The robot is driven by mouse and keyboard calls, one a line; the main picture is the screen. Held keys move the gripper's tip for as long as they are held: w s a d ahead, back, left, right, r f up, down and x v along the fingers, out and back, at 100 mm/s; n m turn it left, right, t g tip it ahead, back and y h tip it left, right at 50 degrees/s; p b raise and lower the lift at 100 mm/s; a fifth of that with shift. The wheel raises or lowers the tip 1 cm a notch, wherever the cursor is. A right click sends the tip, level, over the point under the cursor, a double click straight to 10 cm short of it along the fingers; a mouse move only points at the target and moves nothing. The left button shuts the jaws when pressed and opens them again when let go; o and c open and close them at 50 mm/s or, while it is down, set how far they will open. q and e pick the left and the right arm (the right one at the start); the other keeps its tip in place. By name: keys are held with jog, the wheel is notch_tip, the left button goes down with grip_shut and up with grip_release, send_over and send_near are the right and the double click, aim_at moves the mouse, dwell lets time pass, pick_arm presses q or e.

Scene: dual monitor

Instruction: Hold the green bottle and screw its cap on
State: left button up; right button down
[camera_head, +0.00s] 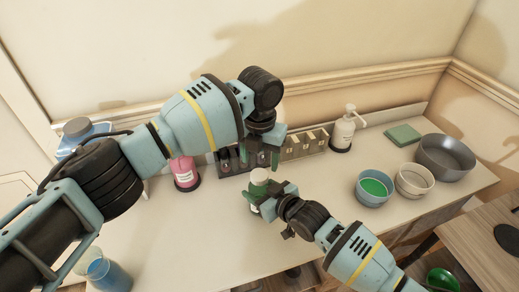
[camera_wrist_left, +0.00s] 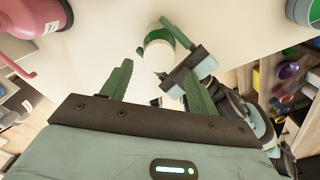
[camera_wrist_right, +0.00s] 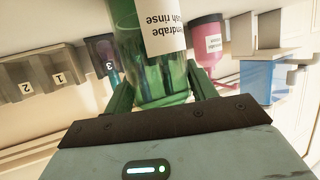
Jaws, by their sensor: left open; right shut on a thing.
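The green bottle (camera_wrist_right: 165,75) with a white label fills the upper middle of the right wrist view. My right gripper (camera_wrist_right: 162,95) is shut on it, one finger on each side. In the head view the bottle stands upright at the counter's middle, with a pale round top (camera_head: 259,175); I cannot tell whether this is the cap fully seated.
A pink bottle (camera_head: 185,173) stands left, and a numbered rack (camera_head: 300,143) runs behind the green bottle. A white pump bottle (camera_head: 343,130), bowls (camera_head: 373,188) and a dark bowl (camera_head: 445,157) stand right. A blue-filled beaker (camera_head: 108,273) is front left. The counter's front middle is fairly clear.

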pick_arm(q)
jog(key=n, duration=0.5)
jog(key=shift+r, duration=0.2)
jog(key=n, duration=0.5)
jog(key=shift+d+r, duration=0.15)
jog(key=shift+r, duration=0.05)
jog(key=n, duration=0.4)
jog(key=shift+r+n, duration=0.2)
jog(key=shift+n, duration=0.2)
jog(key=n, duration=0.5)
jog(key=shift+r, duration=0.15)
jog(key=n, duration=0.4)
jog(key=shift+r+n, duration=0.2)
jog(key=shift+n, duration=0.2)
jog(key=n, duration=0.5)
jog(key=shift+r, duration=0.15)
jog(key=n, duration=0.4)
jog(key=shift+r+n, duration=0.15)
jog(key=shift+n, duration=0.25)
jog(key=n, duration=0.5)
jog(key=shift+a+r, duration=0.1)
jog(key=shift+a, duration=0.1)
